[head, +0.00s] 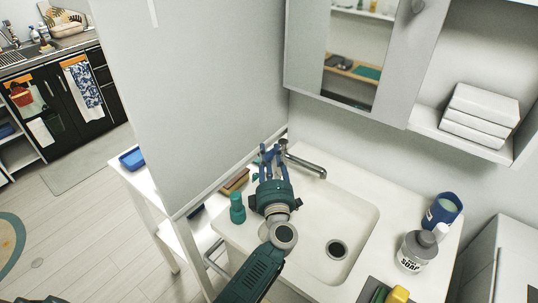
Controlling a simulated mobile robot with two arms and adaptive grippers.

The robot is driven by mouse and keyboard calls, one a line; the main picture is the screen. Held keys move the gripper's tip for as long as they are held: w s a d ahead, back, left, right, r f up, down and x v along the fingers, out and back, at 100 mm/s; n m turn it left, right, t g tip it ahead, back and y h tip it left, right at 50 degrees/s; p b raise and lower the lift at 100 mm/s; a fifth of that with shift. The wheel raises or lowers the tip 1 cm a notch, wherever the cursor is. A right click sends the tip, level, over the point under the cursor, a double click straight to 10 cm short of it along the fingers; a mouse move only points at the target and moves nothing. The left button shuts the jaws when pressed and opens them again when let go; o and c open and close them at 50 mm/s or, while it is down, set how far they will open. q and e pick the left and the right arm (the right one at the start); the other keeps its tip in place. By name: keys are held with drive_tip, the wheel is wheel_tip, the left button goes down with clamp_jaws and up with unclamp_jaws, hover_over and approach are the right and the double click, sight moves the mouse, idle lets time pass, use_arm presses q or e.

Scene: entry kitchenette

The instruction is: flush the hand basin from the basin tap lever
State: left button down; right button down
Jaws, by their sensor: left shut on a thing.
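The hand basin (345,215) is white and set in a white counter, with a dark round drain in its floor. The chrome basin tap (309,166) stands at its back left corner, its spout pointing right over the basin. No water is clearly visible. My left gripper (271,151) reaches over the basin's left side, its blue fingers at the tap's base. It is shut on the tap lever (283,145), which is mostly hidden by the fingers. My right gripper is not in view.
A green bottle (237,208) and a brush (236,181) stand close left of my gripper. A mirror cabinet (350,60) hangs above; a grey partition (205,90) rises left.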

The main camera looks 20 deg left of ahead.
use_arm(q)
drive_tip(key=shift+d+y, duration=0.1)
drive_tip(key=shift+y, duration=0.2)
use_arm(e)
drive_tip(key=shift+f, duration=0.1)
use_arm(q)
drive_tip(key=c, duration=1.4)
unclamp_jaws()
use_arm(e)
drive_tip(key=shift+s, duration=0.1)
